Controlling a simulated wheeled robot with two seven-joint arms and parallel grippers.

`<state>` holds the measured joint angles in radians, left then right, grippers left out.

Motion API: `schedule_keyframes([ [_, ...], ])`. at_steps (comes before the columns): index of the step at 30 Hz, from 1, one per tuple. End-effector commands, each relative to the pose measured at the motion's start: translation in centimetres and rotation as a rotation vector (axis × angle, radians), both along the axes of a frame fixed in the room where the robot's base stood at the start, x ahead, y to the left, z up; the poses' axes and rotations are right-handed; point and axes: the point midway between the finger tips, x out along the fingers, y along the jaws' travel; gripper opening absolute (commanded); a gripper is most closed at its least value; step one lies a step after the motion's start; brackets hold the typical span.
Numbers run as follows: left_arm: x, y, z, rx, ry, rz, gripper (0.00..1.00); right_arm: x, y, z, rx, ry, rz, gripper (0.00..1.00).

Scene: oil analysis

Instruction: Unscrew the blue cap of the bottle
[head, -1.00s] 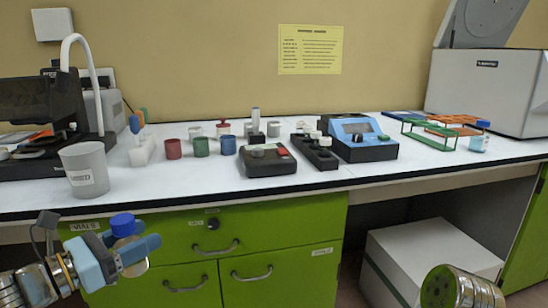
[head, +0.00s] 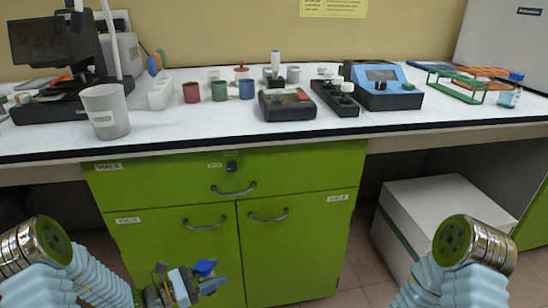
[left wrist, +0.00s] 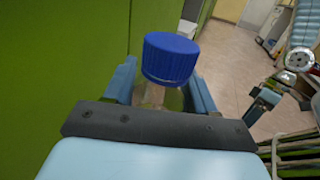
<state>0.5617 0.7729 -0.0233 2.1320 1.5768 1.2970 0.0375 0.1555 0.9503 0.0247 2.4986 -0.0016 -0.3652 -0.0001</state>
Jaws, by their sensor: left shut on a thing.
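My left gripper (head: 207,285) is low in front of the green cabinet, below the counter. It is shut on a bottle with a blue cap (head: 204,268). In the left wrist view the ribbed blue cap (left wrist: 169,60) sits on top of the bottle (left wrist: 153,96), between the two light blue fingers, and stands above them. The bottle's lower part is hidden by my gripper. My right arm enters the head view at the right, but its gripper is out of that frame. A small part of that arm's end shows at the right of the left wrist view, too small to read its jaws.
The green cabinet (head: 170,250) with handles is close behind my left gripper. The white counter (head: 200,122) above holds a grey cup (head: 106,112), several small coloured cups, a blue device (head: 375,86) and another blue-capped bottle (head: 511,92). A white box (head: 440,215) stands under the counter.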

Motion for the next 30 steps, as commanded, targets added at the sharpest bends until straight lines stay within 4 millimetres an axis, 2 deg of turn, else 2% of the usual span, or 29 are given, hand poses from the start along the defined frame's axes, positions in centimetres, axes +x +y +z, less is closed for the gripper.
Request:
schedule_keyframes([
  [5, 0.1, -0.3, 0.0, 0.001, -0.001, -0.013, 0.00, 0.0, 0.0, 0.0, 0.000, 0.000, 0.000, 0.65],
  [8, 0.3, -1.6, -0.1, 0.000, -0.003, -0.069, 0.00, 0.0, 0.0, 0.0, 0.000, 0.000, 0.000, 0.65],
  [11, 0.6, -4.0, -0.5, 0.000, -0.003, -0.172, 0.00, 0.0, 0.0, 0.0, 0.000, 0.000, 0.000, 0.65],
  [18, 1.5, -11.0, -1.4, 0.000, -0.004, -0.478, 0.00, 0.0, 0.0, 0.0, 0.000, 0.000, 0.000, 0.65],
  [21, 1.7, -13.2, -1.7, 0.000, -0.003, -0.579, 0.00, 0.0, 0.0, 0.0, 0.000, 0.000, 0.000, 0.65],
  [24, 2.0, -14.8, -1.9, -0.002, -0.001, -0.649, 0.00, 0.0, 0.0, 0.0, 0.000, 0.000, 0.000, 0.65],
  [26, 2.0, -15.3, -2.0, -0.002, -0.001, -0.675, 0.00, 0.0, 0.0, 0.0, 0.000, 0.000, 0.000, 0.60],
  [30, 2.0, -15.8, -2.0, -0.001, 0.001, -0.701, 0.00, 1.5, 0.8, 0.3, 0.018, 0.013, -0.006, 0.60],
])
